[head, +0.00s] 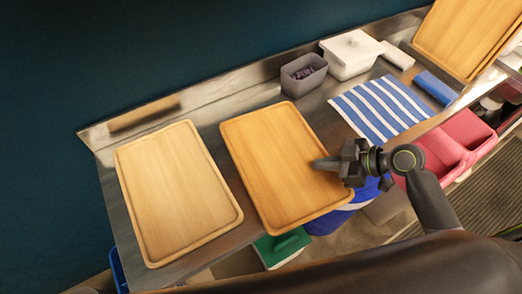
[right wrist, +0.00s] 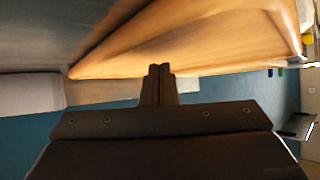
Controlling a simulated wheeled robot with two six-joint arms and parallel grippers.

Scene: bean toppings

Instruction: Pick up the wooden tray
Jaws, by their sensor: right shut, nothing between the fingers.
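Two wooden trays lie flat side by side on the metal counter in the head view: a pale one (head: 178,190) on the left and a more orange one (head: 280,165) to its right. My right gripper (head: 322,163) is over the right edge of the orange tray, with its fingers pointing left. In the right wrist view, the fingers (right wrist: 160,72) are together with nothing between them, and a wooden surface (right wrist: 210,35) is close by. I cannot tell whether the fingers touch the tray. My left gripper is in neither view.
More wooden boards (head: 462,35) lean at the upper right. Pink bins (head: 445,150) stand below the counter's front edge.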

